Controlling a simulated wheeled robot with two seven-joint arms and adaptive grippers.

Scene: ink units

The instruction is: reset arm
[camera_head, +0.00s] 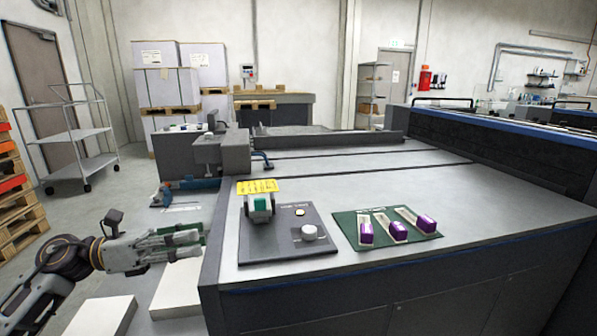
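My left gripper (194,243) is at the lower left, beside the left edge of the grey machine top and apart from it. Its two fingers look spread apart. A dark green patch shows at the fingertips; I cannot tell whether it is a separate thing behind them. A unit with a green face (261,204) sits in the dark control panel (280,237), under a yellow label. Several purple-ended ink units (397,231) lie in a row on a dark green mat (349,233). My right gripper is not in view.
The grey machine top (400,175) is mostly clear. A round knob (309,232) stands up on the panel. White stacks (178,290) lie below my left gripper. A trolley (77,140) and wooden pallets (20,215) stand on the far left.

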